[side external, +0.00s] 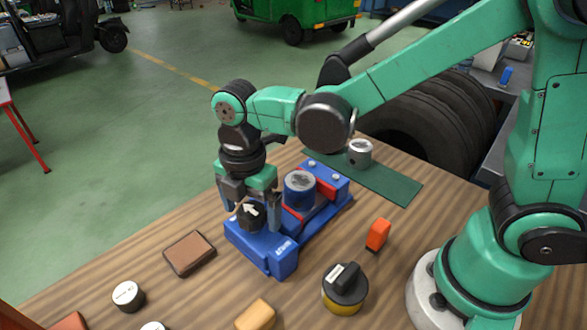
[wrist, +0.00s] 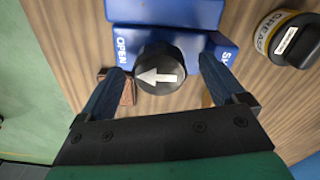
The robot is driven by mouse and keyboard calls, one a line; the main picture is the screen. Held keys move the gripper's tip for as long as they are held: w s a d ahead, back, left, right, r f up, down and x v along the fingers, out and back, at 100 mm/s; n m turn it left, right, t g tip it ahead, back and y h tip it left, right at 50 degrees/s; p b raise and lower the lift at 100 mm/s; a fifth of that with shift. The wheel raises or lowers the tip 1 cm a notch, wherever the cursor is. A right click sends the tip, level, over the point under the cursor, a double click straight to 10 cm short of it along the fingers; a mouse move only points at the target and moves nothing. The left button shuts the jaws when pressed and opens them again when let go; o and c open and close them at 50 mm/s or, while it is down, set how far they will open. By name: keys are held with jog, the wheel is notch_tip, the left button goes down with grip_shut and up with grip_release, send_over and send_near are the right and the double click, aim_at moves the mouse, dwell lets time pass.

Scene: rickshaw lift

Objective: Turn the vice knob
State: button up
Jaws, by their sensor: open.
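The blue vice (side external: 268,249) lies on the wooden table, with a blue-sided cylinder (side external: 299,188) between its red jaws. Its black knob (wrist: 160,70) has a white arrow, which points left in the wrist view, below the word OPEN. The knob (side external: 250,214) also shows in the side view, at the vice's near-left end. My gripper (side external: 254,205) is above this end, pointing down, with its fingers around the knob. In the wrist view my gripper (wrist: 164,85) is open, one finger on each side of the knob, with gaps visible.
A brown block (side external: 189,253), a grease tin (side external: 345,288), an orange block (side external: 378,234) and a yellowish block (side external: 256,315) lie around the vice. A metal cylinder (side external: 360,152) stands on a green mat (side external: 398,188) behind. White-topped cylinders (side external: 128,296) are at front left.

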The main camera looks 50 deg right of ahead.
jog(key=shift+c, duration=0.2)
jog(key=c, duration=1.2)
